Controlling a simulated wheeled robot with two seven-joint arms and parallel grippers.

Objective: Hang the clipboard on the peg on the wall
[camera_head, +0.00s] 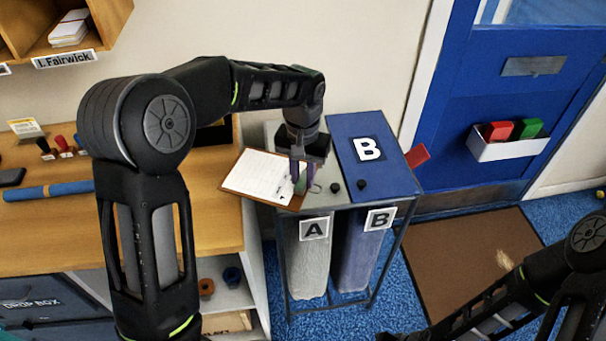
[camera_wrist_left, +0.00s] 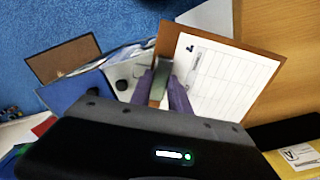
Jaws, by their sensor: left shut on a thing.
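The clipboard (camera_head: 262,176) is a brown board with a white ruled sheet. It is tilted, above the gap between the wooden counter and the grey bin lid marked A. My left gripper (camera_head: 301,177) is shut on the clipboard near its clip edge. In the left wrist view the purple fingers of my left gripper (camera_wrist_left: 170,92) close on the edge of the clipboard (camera_wrist_left: 225,80), whose sheet faces up. The wall peg cannot be made out in either view.
Bins A (camera_head: 308,262) and B (camera_head: 362,245) stand in a metal frame under their lids. The wooden counter (camera_head: 60,218) holds stamps and a blue roll. A blue door (camera_head: 515,100) with a white tray (camera_head: 508,149) is at right, beyond a brown mat (camera_head: 465,262).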

